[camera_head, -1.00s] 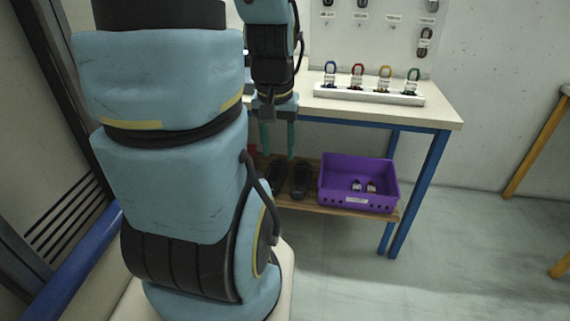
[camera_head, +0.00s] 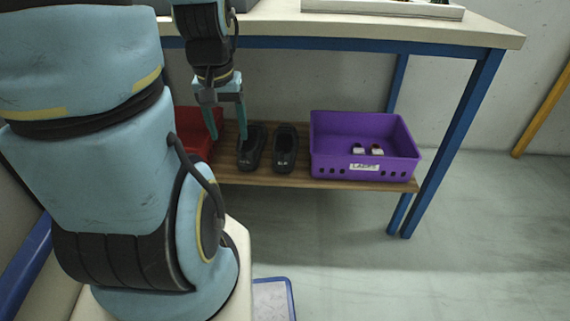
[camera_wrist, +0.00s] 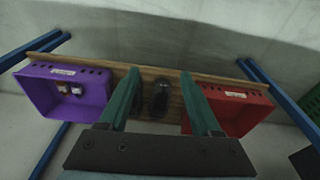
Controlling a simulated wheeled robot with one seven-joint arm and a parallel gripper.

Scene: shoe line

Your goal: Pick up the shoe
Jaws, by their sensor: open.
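Two black shoes stand side by side on the wooden lower shelf in the head view: a left one (camera_head: 252,148) and a right one (camera_head: 285,148). My gripper (camera_head: 228,130) points down, open and empty, in front of and just left of the left shoe in the picture. In the wrist view my gripper (camera_wrist: 159,85) has its two green fingers spread, with one dark shoe (camera_wrist: 160,98) showing between them. The other shoe (camera_wrist: 136,104) is partly hidden by the left finger. No contact with a shoe is visible.
A purple crate (camera_head: 365,164) with small items stands right of the shoes. A red bin (camera_head: 192,135) stands left. The tabletop (camera_head: 400,30) overhangs the wooden shelf (camera_head: 300,181), with a blue leg (camera_head: 455,140) at right.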

